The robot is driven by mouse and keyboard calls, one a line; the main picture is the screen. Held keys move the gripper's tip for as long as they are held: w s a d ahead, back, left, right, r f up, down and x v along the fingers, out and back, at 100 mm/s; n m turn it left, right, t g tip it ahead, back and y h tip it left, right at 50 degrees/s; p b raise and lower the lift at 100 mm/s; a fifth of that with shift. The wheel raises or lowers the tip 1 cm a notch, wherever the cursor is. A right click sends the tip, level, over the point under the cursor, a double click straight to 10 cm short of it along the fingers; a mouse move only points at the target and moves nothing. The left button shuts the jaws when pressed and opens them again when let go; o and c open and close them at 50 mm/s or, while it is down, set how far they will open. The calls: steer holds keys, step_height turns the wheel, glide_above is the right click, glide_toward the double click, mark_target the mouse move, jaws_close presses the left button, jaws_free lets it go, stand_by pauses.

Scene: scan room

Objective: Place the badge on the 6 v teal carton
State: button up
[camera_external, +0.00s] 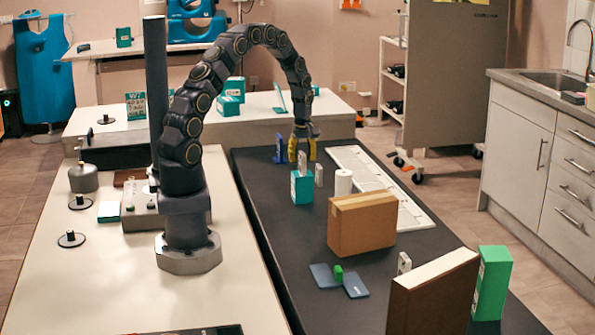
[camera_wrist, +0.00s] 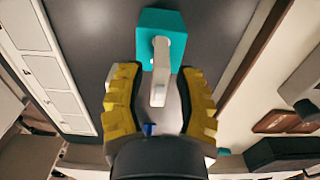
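A teal carton (camera_external: 302,190) stands on the dark bench top, below my gripper (camera_external: 302,148). It also shows at the top of the wrist view (camera_wrist: 178,20). A small upright white piece (camera_external: 302,164) stands on the carton's top; it may be the badge, but its face cannot be read. In the wrist view this white piece (camera_wrist: 159,72) rises toward the gap between my yellow fingers (camera_wrist: 160,85), with space on both sides. My gripper is open and points down. The carton's print is too small to read.
A small white block (camera_external: 318,175) and a white roll (camera_external: 343,184) stand close right of the carton. A blue stand (camera_external: 280,148) is left of my gripper. A brown box (camera_external: 361,222) stands nearer the camera. A long white panel (camera_external: 375,188) lies along the right.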

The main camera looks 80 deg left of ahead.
mark_target(302, 153)
step_height(302, 153, up, 10)
steer(key=shift+r, duration=0.1)
